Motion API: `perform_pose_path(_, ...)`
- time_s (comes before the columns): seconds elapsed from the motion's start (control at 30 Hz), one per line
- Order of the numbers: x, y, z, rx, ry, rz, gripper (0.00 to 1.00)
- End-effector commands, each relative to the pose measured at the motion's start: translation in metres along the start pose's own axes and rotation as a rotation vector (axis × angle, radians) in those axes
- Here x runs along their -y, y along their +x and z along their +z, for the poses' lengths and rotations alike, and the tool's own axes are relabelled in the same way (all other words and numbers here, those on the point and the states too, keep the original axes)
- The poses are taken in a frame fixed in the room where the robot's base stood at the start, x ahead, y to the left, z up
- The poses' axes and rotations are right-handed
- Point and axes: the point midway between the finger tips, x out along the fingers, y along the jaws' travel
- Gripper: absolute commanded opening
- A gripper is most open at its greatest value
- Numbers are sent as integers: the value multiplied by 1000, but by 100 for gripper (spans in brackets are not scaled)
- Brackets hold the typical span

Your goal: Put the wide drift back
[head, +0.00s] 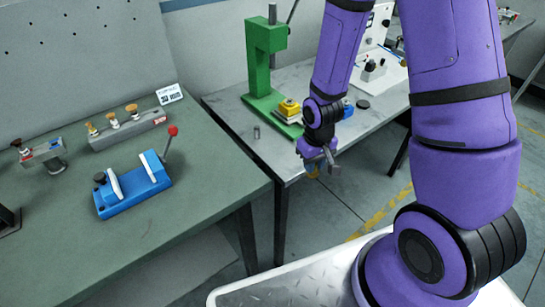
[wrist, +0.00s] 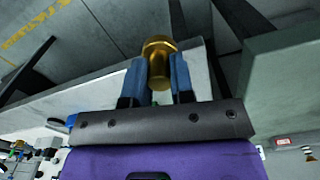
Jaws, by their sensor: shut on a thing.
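My gripper (head: 320,168) is shut on a brass-coloured drift with a round, wider head, taken to be the wide drift; it shows between the fingers in the wrist view (wrist: 159,58). In the head view the gripper hangs near the front edge of the grey bench, and only a small yellowish part of the drift (head: 313,173) shows. On the green bench at left, a grey block rack (head: 128,132) holds several pieces with brass-coloured heads, standing upright. The right end of its top shows no piece. A printed label card (head: 169,94) stands behind that end.
A blue fixture (head: 133,188) with white jaws and a red-knobbed lever stands in front of the rack. A small grey device (head: 42,153) is at left. A green press (head: 265,60) stands on the grey bench (head: 225,105). A gap separates the benches.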

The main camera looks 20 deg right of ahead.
Motion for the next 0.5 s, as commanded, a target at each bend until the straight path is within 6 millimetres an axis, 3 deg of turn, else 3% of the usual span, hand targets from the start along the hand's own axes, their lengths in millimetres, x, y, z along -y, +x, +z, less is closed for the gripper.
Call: perform_pose_path(0.5, 27, 11, -111, -1, -3, 0, 0)
